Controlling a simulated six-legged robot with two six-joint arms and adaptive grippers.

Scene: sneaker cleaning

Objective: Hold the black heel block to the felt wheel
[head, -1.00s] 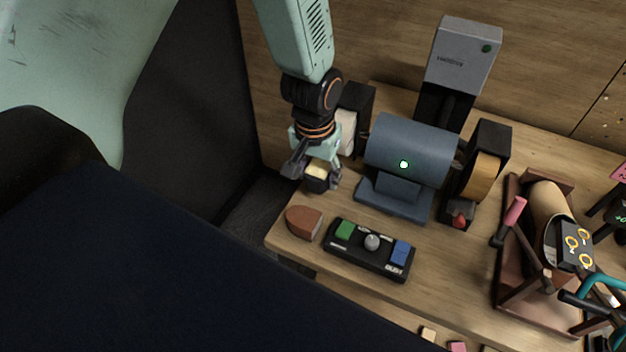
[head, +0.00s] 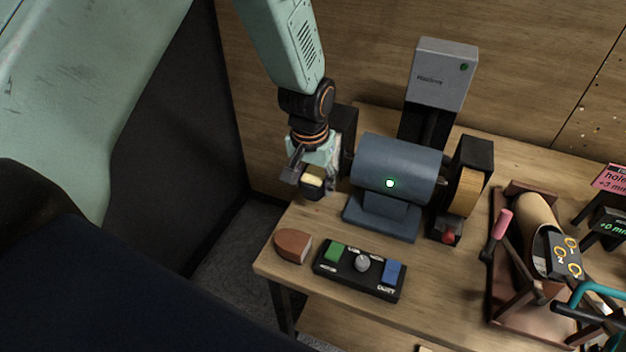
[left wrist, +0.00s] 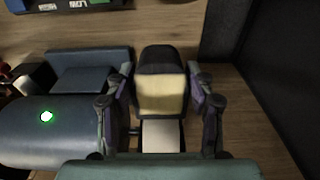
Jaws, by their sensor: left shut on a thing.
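The heel block (head: 313,191) is black with a cream face. My left gripper (head: 310,177) is shut on it at the left end of the blue-grey grinder motor (head: 397,160). In the left wrist view the block (left wrist: 160,61) sits between the two fingers (left wrist: 160,90), its cream face towards the camera. The pale felt wheel (left wrist: 161,135) lies just past the cream face, in line with it. I cannot tell whether they touch. In the head view my gripper hides most of that wheel. My right gripper is not in view.
A control box (head: 360,268) with green and blue buttons and a brown block (head: 293,245) lie at the table's front edge. A tan wheel (head: 465,191) is on the motor's right. A wooden stand (head: 520,280) with a roll stands farther right.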

